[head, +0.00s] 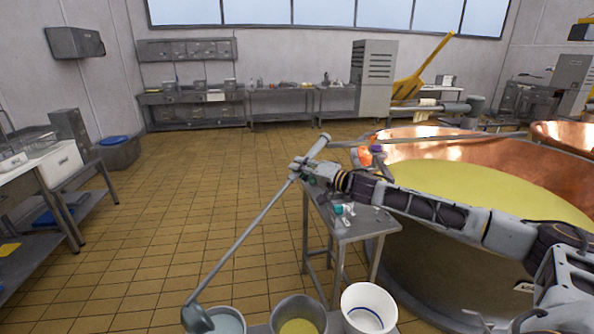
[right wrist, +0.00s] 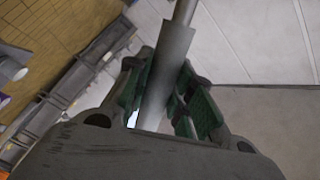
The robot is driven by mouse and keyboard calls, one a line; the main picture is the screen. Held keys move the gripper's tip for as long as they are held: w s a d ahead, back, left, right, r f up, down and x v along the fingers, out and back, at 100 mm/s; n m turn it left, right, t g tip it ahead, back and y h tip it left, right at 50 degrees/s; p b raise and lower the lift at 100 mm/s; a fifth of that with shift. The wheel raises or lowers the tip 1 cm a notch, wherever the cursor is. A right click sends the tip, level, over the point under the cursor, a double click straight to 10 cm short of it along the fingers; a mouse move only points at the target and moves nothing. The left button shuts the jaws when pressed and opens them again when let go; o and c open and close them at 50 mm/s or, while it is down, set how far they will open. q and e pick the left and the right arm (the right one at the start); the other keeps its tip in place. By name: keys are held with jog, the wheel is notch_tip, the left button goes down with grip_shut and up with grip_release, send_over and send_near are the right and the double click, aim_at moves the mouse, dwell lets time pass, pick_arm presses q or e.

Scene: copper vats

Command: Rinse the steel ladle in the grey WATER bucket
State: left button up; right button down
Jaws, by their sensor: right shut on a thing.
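The steel ladle (head: 245,235) hangs tilted from my right gripper (head: 303,170), its bowl (head: 197,318) low at the bottom edge. The gripper is shut on the upper handle. In the right wrist view the thick grey handle (right wrist: 166,75) of the ladle lies between the green finger pads of the gripper (right wrist: 165,98). A grey bucket (head: 242,318) with pale bluish liquid stands at the bottom edge; no label shows. The bowl overlaps its left rim in the picture; I cannot tell whether they touch. The bowl appears outside the liquid. My left gripper is not in view.
A grey bucket with yellow liquid (head: 299,324) and a white bucket (head: 369,298) stand to the right. A small steel table (head: 368,223) with small items stands behind them. A copper vat (head: 405,143) of yellow liquid fills the right.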

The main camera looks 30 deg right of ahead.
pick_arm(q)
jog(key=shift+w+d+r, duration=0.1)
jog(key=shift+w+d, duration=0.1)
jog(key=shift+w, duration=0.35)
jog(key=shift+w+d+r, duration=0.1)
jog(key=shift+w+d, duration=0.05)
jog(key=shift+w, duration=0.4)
pick_arm(e)
jog(key=w+d+f+m, duration=0.1)
jog(key=d+f+m, duration=0.1)
jog(key=d+f, duration=0.3)
jog(key=w+d+f+m, duration=0.1)
jog(key=d+f, duration=0.4)
jog(key=f, duration=0.6)
jog(key=shift+w+d+f+m, duration=0.15)
jog(key=shift+w+m, duration=0.25)
jog(key=shift+m, duration=0.4)
